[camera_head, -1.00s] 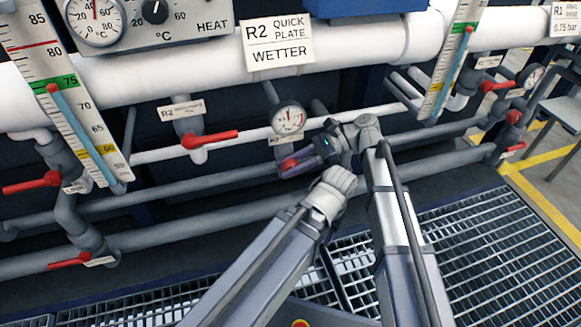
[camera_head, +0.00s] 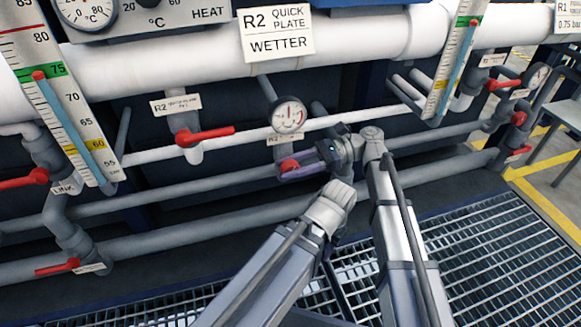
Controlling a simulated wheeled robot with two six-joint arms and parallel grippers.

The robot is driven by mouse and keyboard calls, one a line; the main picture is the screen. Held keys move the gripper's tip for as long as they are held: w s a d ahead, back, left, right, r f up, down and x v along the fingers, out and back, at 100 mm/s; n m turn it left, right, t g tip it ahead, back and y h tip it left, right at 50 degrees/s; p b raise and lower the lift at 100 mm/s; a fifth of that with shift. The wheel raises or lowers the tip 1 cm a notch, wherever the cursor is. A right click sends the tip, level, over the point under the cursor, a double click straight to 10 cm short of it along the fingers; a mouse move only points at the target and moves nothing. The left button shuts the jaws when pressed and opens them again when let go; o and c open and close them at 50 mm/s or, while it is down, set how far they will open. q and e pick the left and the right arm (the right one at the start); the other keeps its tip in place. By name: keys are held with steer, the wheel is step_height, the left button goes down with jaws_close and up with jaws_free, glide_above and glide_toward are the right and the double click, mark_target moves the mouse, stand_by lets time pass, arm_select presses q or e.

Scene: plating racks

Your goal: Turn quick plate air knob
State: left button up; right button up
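A red knob (camera_head: 289,166) sits on the pipework below a small round gauge (camera_head: 289,116), partly covered by my gripper. The small label (camera_head: 284,140) under the gauge is too small to read fully. My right gripper (camera_head: 303,167), with dark purplish fingers, reaches in from the right, its tips right at the knob. Whether the fingers are closed on the knob or just around it cannot be told. A white sign (camera_head: 277,34) above reads R2 QUICK PLATE WETTER. My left gripper does not show.
A red lever valve (camera_head: 205,135) stands left of the knob, and several more red handles sit at the far left and right. Thick white pipe (camera_head: 180,68) and thermometer scales (camera_head: 65,115) flank the space. Metal grating (camera_head: 470,240) covers the floor at the lower right.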

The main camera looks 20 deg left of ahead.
steer(key=p+v, duration=0.1)
steer(key=v, duration=0.6)
steer(key=shift+w+d, duration=0.2)
steer(key=shift+d, duration=0.15)
